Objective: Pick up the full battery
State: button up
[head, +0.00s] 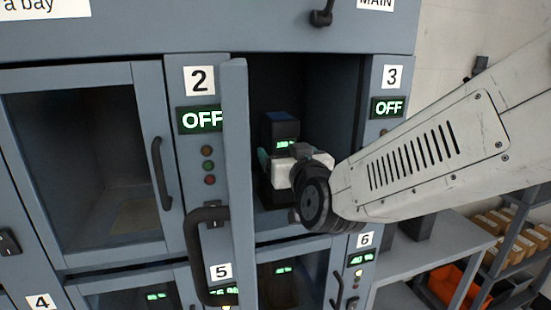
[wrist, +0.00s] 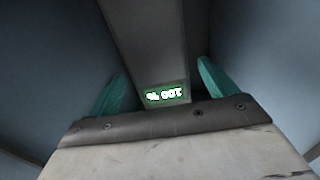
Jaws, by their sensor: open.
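The battery (head: 281,128) is a dark upright block with a blue top, standing inside an open bay of the cabinet. A small green display on it is lit. In the wrist view the battery (wrist: 146,45) is a grey block, and its display reads 100 %, upside down. My gripper (head: 280,158) reaches into the bay in front of the battery. Its teal fingers are apart, one on each side of the block in the wrist view (wrist: 161,80). The battery's lower part is hidden by my gripper.
The bay's door (head: 236,180) stands open, edge-on, just left of my gripper. Signs 2 (head: 199,80) and 3 (head: 392,77) flank the bay, both panels reading OFF. The left bay (head: 85,165) looks empty behind its door. Shelves with an orange bin (head: 450,284) stand at right.

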jog(key=x, duration=0.5)
jog(key=shift+w+a, duration=0.1)
jog(key=shift+w, duration=0.2)
grip_shut()
jog(key=shift+r, duration=0.1)
